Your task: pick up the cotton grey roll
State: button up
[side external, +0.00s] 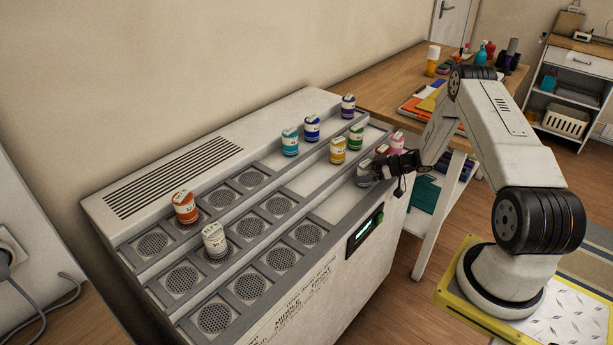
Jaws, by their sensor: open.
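A grey roll with a pale label (363,172) stands upright at the right end of the front shelf row. My gripper (380,169) is dark and open, right beside this roll on its right. It partly covers the roll, and I cannot tell whether the fingers are around it or only next to it. A white roll (215,241) stands on a round grille further left.
A stepped white shelf unit (330,205) holds several rolls: orange (185,207), teal (290,142), blue (312,128), purple (348,106), yellow (338,150), green (355,137). A pink roll (397,141) stands close behind my gripper. Several grille slots at left are empty.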

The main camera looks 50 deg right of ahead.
jog(key=c, duration=1.3)
jog(key=shift+o, duration=0.2)
jog(key=shift+r, duration=0.2)
jog(key=shift+r, duration=0.85)
jog(key=s+a+r, duration=0.7)
jog(key=s+r, duration=0.4)
jog(key=s, duration=0.1)
